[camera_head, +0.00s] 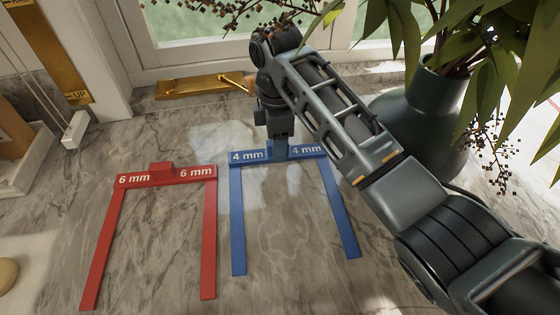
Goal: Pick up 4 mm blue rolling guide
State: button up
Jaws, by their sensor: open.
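The blue 4 mm rolling guide (238,215) lies flat on the marble counter, its crossbar at the back and its two long legs pointing toward me. My gripper (280,148) points down at the middle of the crossbar, between the two "4 mm" labels. My gripper is open. Its fingertips are small and partly merge with the blue tab, so I cannot tell whether they touch the guide. My arm comes in from the right and covers the area right of the crossbar.
A red 6 mm guide (208,230) lies just left of the blue one. A dark vase (425,115) with leafy branches stands at the right, behind my arm. A brass piece (200,87) lies by the window. The front counter (290,285) is clear.

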jog(key=shift+f, duration=0.35)
jog(key=shift+c, duration=0.3)
jog(key=c, duration=0.8)
